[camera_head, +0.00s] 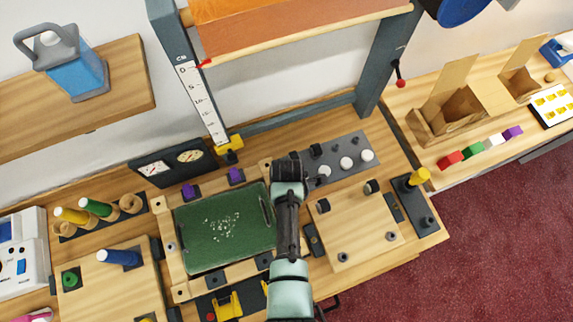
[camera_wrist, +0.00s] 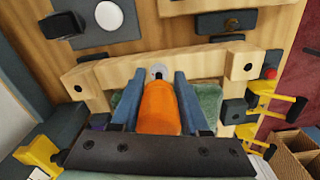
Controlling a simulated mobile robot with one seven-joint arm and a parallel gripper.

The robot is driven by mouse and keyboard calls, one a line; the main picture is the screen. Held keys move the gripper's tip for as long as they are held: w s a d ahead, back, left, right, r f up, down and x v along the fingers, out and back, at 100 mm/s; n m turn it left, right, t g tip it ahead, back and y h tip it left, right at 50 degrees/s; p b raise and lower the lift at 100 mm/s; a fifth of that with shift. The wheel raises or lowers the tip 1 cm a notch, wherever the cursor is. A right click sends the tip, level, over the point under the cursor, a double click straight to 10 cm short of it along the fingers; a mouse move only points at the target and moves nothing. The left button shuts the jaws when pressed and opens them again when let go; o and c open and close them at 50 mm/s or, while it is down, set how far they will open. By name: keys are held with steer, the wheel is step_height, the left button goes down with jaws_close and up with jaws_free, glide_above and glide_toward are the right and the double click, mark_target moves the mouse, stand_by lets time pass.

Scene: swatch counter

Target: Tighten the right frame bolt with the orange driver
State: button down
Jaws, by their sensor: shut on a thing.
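My gripper (camera_wrist: 159,82) is shut on the orange driver (camera_wrist: 160,110), whose thick orange handle lies between the two blue-grey fingers in the wrist view. A pale round metal piece (camera_wrist: 159,71) shows at the driver's far end, against a wooden bar; I cannot tell whether it is the bolt or part of the driver. The wooden frame (camera_head: 169,246) surrounds a green panel (camera_head: 222,235) with white specks in the head view. My arm covers the frame's right side there and hides the driver and right bolt. The frame also shows in the wrist view (camera_wrist: 110,72).
Yellow (camera_head: 70,215) and green (camera_head: 97,208) handles stand in a rack at left; a blue handle (camera_head: 118,257) is on a board. Purple clamps (camera_head: 236,176) sit behind the frame. A grey plate with knobs (camera_head: 345,148) and a wooden board (camera_head: 355,235) lie at right.

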steer(key=m, duration=0.4)
steer(key=shift+s+a, duration=0.1)
steer(key=shift+s, duration=0.1)
steer(key=m, duration=0.4)
steer(key=shift+s+a, duration=0.15)
steer(key=shift+s, duration=0.05)
steer(key=m, duration=0.7)
steer(key=shift+s+a+f, duration=0.1)
steer(key=shift+s+a, duration=0.15)
steer(key=c, duration=0.8)
jaws_free()
steer(key=shift+o, duration=0.7)
